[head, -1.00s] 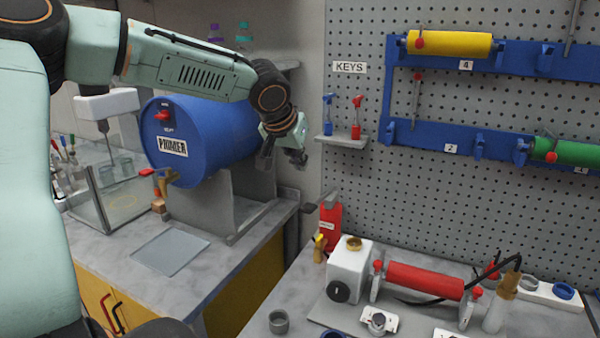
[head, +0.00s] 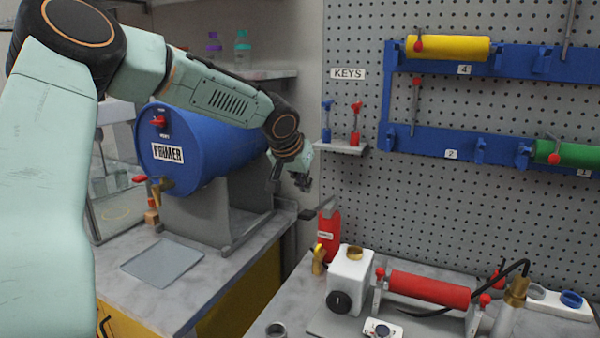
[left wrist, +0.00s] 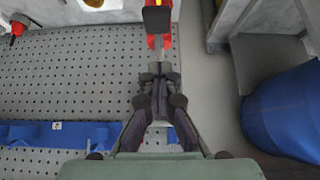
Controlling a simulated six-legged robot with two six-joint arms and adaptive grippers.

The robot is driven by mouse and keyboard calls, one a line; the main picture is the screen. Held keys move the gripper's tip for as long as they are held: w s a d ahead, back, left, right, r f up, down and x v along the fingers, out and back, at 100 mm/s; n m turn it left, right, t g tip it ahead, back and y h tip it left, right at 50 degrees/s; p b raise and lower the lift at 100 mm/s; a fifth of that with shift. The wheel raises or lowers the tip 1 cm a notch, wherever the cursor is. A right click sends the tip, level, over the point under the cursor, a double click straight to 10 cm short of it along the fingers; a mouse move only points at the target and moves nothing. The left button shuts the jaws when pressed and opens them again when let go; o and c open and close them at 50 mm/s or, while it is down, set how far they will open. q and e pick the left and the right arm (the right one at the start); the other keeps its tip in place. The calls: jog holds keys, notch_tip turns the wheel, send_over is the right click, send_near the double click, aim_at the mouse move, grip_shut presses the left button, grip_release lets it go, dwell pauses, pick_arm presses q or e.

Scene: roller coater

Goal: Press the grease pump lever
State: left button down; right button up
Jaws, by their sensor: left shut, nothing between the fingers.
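The grease pump (head: 328,238) is a red upright body at the back of the bench, beside the pegboard. Its grey lever (head: 318,208) sticks out at the top toward the left. In the left wrist view the dark lever end (left wrist: 156,20) and part of the red pump (left wrist: 167,42) show at the top centre, beyond the fingertips. My left gripper (head: 304,184) is shut and empty, and appears above the lever with a gap between them. It also shows in the left wrist view (left wrist: 159,74), fingers together. My right gripper is not in view.
A blue primer drum (head: 215,142) stands on a grey cradle left of the gripper. A small shelf (head: 342,148) with keys juts from the pegboard to the right. A white container (head: 349,282) and red roller (head: 428,289) occupy the bench right of the pump.

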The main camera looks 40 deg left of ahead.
aim_at(310, 211)
pick_arm(q)
jog(key=f, duration=0.4)
jog(key=shift+w+d+f, duration=0.15)
jog(key=shift+w+d, duration=0.05)
jog(key=shift+w, duration=0.2)
jog(key=shift+s+a+f, duration=0.1)
jog(key=shift+s+f, duration=0.1)
jog(key=shift+f, duration=0.25)
jog(key=shift+a+f, duration=0.1)
jog(key=shift+f, duration=0.05)
jog(key=shift+w, duration=0.15)
